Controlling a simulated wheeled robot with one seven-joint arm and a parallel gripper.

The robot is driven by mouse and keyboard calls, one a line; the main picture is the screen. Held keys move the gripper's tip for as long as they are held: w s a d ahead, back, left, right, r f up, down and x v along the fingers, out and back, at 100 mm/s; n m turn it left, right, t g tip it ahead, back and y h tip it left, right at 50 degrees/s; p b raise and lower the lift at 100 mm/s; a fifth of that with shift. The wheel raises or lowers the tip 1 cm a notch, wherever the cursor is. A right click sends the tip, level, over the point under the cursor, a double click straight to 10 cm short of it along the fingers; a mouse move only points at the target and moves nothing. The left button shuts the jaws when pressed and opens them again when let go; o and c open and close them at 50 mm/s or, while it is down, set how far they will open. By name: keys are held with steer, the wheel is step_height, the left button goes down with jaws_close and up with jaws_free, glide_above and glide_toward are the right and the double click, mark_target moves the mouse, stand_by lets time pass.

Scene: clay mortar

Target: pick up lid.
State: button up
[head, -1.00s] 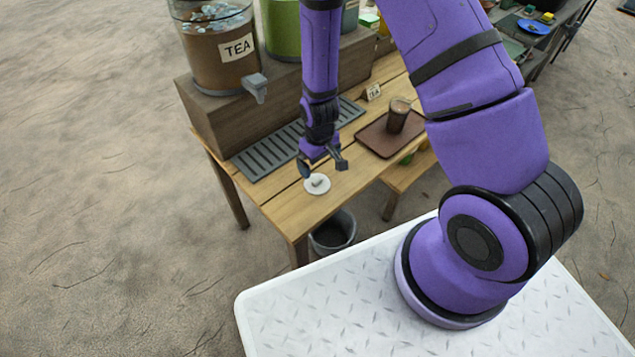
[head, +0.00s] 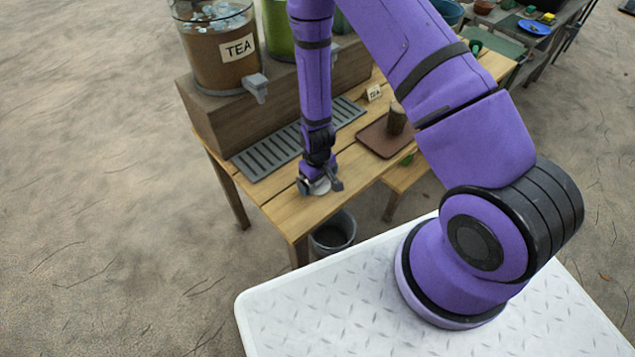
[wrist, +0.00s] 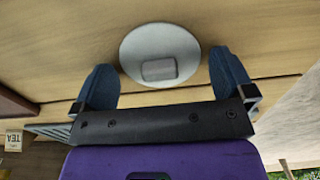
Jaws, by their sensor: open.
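The lid (wrist: 160,44) is a round, pale grey disc with a small block-shaped knob (wrist: 159,70) on top. It lies flat on the wooden table. In the head view the lid (head: 321,187) is mostly hidden by my gripper (head: 320,190), which is low over it near the table's front edge. In the wrist view my gripper (wrist: 163,88) is open, with one dark finger on each side of the knob's line. The knob is between the fingers or just ahead of them; I cannot tell whether they touch the lid.
A slotted drip tray (head: 270,150) and a tea dispenser (head: 215,50) on a wooden stand are behind my gripper. A brown tray (head: 378,141) with a cup (head: 396,119) is to the right. A bucket (head: 333,232) stands below the table.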

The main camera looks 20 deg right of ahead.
steer(key=c, duration=0.8)
steer(key=shift+o, duration=0.2)
steer(key=shift+r, duration=0.15)
